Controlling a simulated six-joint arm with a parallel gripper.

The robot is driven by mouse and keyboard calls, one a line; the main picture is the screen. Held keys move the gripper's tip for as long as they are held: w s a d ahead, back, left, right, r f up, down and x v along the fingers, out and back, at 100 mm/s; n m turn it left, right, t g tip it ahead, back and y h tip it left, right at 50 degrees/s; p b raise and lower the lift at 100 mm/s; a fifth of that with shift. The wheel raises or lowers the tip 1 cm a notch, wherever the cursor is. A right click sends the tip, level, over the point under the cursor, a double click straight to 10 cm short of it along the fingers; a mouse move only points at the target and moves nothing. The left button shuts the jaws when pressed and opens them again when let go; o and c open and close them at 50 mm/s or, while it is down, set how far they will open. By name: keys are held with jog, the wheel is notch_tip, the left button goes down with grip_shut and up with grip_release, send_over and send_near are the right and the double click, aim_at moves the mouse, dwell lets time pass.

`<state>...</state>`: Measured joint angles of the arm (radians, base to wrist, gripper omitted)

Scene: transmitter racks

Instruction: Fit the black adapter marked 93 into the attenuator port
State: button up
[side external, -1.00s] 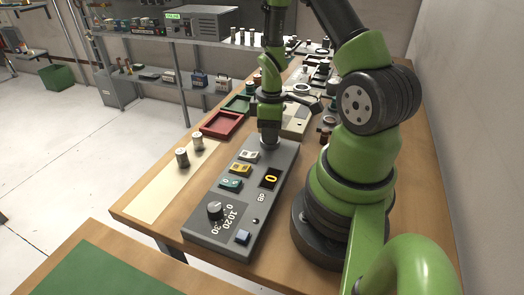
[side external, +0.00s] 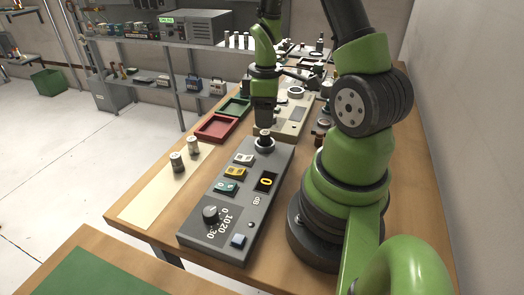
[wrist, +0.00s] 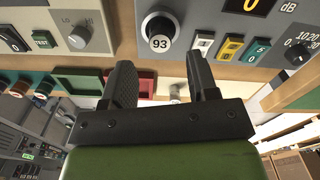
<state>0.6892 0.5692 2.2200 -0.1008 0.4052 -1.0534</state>
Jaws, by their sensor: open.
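The black adapter marked 93 (wrist: 160,40) stands in the round port at the end of the grey attenuator box (wrist: 207,18), with a pale ring around it. In the side view the adapter (side external: 265,134) stands upright in the port at the far end of the attenuator box (side external: 205,225). Whether it is fully seated cannot be told. My gripper (wrist: 162,75) is open and empty, its two fingers apart from the adapter. In the side view my gripper (side external: 264,122) hangs just above the adapter.
A red tray (side external: 216,128) and a green tray (side external: 236,106) lie behind. A beige instrument (side external: 297,113) is beyond the box, and my arm's base stands to its right.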

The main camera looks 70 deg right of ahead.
aim_at(265, 133)
jog(key=w+a+r+m+t, duration=0.1)
jog(key=a+r+t, duration=0.1)
jog(key=a+r, duration=0.35)
jog(key=a+r+m+t, duration=0.1)
jog(key=a+r+m, duration=0.15)
jog(key=r, duration=0.65)
jog(key=s+a+r+m+t+y, duration=0.2)
jog(key=s+a+r, duration=0.4)
jog(key=a, duration=0.4)
jog(key=shift+a+m+t, duration=0.4)
jog(key=shift+m+t, duration=0.35)
jog(key=shift+t, duration=0.35)
jog(key=shift+s, duration=0.1)
jog(key=shift+o, duration=0.2)
